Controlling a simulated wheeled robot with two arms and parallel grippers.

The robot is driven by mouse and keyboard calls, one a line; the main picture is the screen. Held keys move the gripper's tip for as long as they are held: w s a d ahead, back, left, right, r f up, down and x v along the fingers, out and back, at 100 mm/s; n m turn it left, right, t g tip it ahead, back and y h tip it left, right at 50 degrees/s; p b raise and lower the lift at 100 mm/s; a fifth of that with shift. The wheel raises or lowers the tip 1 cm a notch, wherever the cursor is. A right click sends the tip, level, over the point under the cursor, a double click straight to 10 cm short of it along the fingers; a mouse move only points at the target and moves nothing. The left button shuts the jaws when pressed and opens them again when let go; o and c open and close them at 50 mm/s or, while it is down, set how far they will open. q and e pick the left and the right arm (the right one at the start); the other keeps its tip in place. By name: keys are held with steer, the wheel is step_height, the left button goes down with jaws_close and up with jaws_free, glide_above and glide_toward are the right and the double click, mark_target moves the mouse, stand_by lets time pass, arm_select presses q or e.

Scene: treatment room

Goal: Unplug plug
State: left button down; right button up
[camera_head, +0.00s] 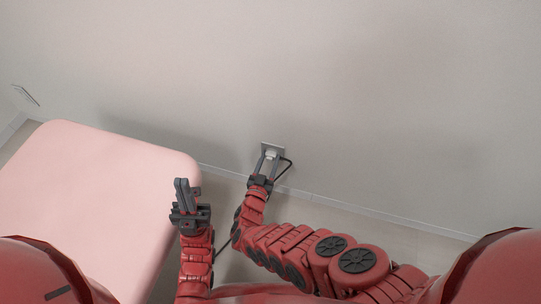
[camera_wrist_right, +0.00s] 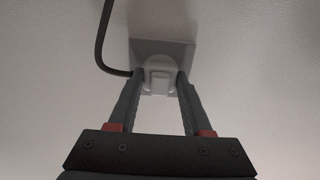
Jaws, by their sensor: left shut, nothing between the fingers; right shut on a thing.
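The white plug (camera_head: 271,156) is at the wall socket (camera_head: 279,148), a pale square plate on the wall. In the right wrist view the plug (camera_wrist_right: 159,81) sits against the socket plate (camera_wrist_right: 163,48), and I cannot tell whether it is fully seated. My right gripper (camera_head: 270,159) has its fingers on both sides of the plug and is shut on it; it also shows in the right wrist view (camera_wrist_right: 160,84). A dark cord (camera_wrist_right: 103,45) leaves the plug's side. My left gripper (camera_head: 182,181) is shut and empty, pointing up, left of the right arm and apart from the plug.
A pink padded treatment table (camera_head: 95,200) fills the lower left, close to my left gripper. The cord (camera_head: 287,169) loops down toward the floor behind my right arm. The wall right of the socket is bare.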

mark_target(269, 161)
jaws_close()
steer(key=shift+s, duration=0.1)
steer(key=shift+p+v, duration=0.75)
steer(key=shift+v, duration=2.1)
